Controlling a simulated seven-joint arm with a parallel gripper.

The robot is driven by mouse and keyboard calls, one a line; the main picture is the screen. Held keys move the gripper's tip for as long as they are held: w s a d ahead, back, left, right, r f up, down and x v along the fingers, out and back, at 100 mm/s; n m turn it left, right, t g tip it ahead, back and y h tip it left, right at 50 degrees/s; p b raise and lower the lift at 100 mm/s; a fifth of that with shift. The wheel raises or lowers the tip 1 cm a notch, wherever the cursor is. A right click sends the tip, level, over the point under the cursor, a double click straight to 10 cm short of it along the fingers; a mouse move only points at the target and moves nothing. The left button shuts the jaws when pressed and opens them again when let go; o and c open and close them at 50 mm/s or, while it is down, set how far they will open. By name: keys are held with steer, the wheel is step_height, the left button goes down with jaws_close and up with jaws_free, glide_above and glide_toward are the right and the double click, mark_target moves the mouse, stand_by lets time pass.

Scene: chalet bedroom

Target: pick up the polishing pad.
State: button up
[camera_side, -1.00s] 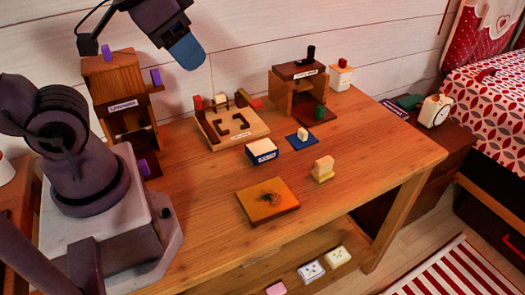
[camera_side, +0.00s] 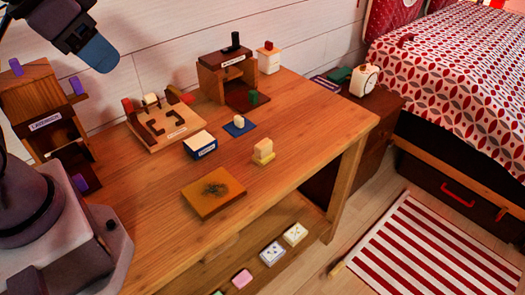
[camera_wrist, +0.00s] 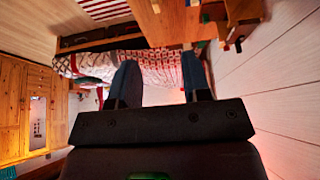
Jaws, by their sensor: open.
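No thing is labelled clearly as the polishing pad. The likeliest is a small cream block on a yellow base (camera_side: 263,152), standing upright on the table right of centre. A smaller cream piece (camera_side: 239,121) lies on a blue mat behind it. My gripper (camera_side: 94,52) is high at the upper left in the side view, far from both. In the wrist view its two blue fingers (camera_wrist: 160,88) are apart with nothing between them.
An orange board with a dark smudge (camera_side: 214,193) lies in front. The table's right front (camera_side: 310,140) is clear.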

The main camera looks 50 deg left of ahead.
steer(key=shift+o, duration=0.2)
steer(key=o, duration=0.7)
